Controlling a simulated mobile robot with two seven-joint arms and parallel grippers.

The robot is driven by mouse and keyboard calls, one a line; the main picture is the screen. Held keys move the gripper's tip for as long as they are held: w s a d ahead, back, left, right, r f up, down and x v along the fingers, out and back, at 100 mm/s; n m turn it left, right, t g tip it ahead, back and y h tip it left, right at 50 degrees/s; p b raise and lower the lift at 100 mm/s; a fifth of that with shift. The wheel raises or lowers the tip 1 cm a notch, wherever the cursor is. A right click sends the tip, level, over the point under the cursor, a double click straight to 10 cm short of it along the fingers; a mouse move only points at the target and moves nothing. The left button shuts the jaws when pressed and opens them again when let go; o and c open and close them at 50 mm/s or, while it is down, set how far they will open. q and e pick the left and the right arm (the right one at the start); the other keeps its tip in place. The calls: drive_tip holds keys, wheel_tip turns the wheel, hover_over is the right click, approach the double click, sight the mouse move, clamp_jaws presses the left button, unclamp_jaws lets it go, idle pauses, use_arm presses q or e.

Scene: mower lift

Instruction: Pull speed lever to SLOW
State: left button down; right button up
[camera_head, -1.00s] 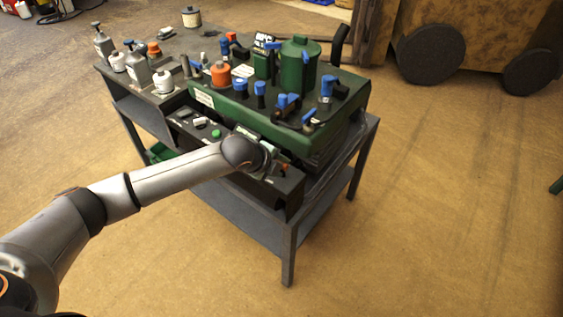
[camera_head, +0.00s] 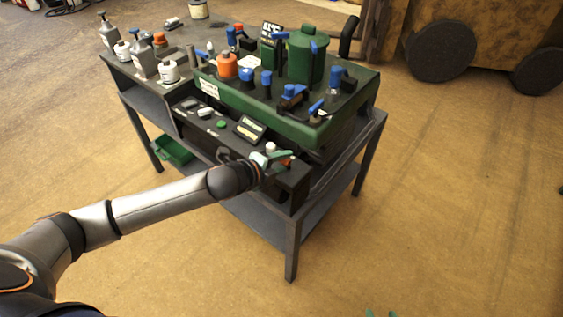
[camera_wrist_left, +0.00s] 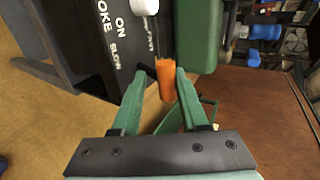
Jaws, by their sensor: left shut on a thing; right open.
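The speed lever has an orange handle that shows in the left wrist view (camera_wrist_left: 166,80), beside the white SLOW lettering (camera_wrist_left: 114,53) on a dark panel. My left gripper (camera_wrist_left: 163,94) has its green fingers on either side of this handle and is shut on it. In the head view the same gripper (camera_head: 283,156) is at the right end of the black control panel (camera_head: 292,185), with a bit of orange between its fingers.
The green mower deck (camera_head: 262,112) with blue-capped fittings and a green canister (camera_head: 306,57) stands on a grey cart (camera_head: 291,235). A white knob (camera_wrist_left: 146,6) is near the lever. Floor in front is free.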

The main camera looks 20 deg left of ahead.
use_arm(q)
drive_tip(key=shift+w+d+r, duration=0.1)
drive_tip(key=c, duration=0.8)
unclamp_jaws()
drive_tip(key=shift+c, duration=0.2)
drive_tip(key=shift+o, duration=0.8)
drive_tip(key=shift+w, duration=0.1)
use_arm(e)
drive_tip(key=shift+f, duration=0.1)
use_arm(q)
drive_tip(key=shift+s+a+r, duration=0.1)
drive_tip(key=shift+s+a, duration=0.15)
drive_tip(key=shift+s, duration=0.3)
drive_tip(key=p+v, duration=0.1)
drive_tip(key=v, duration=1)
drive_tip(key=shift+r, duration=0.2)
use_arm(e)
drive_tip(key=shift+s+d+r, duration=0.25)
drive_tip(key=shift+s+d, duration=0.1)
drive_tip(key=shift+d, duration=0.15)
use_arm(q)
drive_tip(key=shift+s, duration=0.15)
use_arm(e)
drive_tip(key=shift+w, duration=0.1)
